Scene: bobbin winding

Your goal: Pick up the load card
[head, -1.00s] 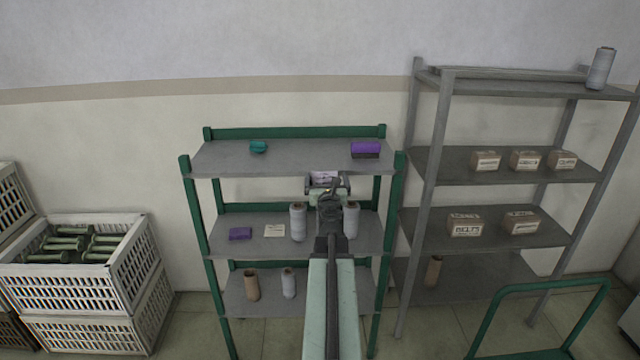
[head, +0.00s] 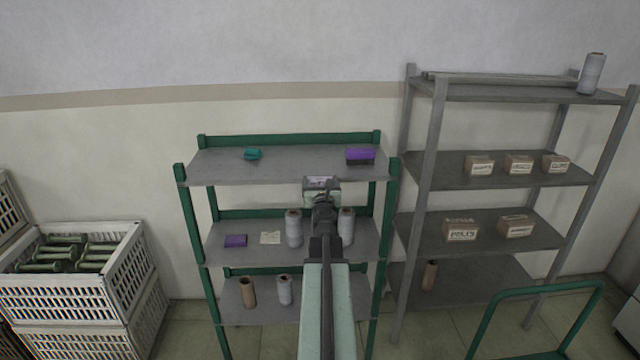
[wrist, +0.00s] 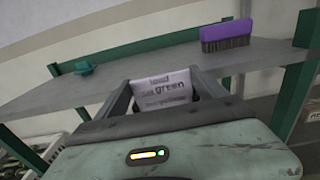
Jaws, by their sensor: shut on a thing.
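The load card is a pale card with dark printed text, where "load" and "green" can be read in the wrist view (wrist: 163,88). My gripper (wrist: 160,92) is shut on it, with one finger at each side of the card. In the head view my gripper (head: 322,186) holds the card (head: 320,182) up in front of the green-framed shelf, around the height of its top board. The card's lower part is hidden behind my gripper's body in the wrist view.
The green-framed shelf (head: 230,168) bears a purple brush (head: 360,155), a teal item (head: 252,154), a purple block (head: 236,241), another pale card (head: 270,238) and several spools. A grey rack (head: 440,180) stands right, white crates (head: 60,295) left, a green trolley handle (head: 540,290) front right.

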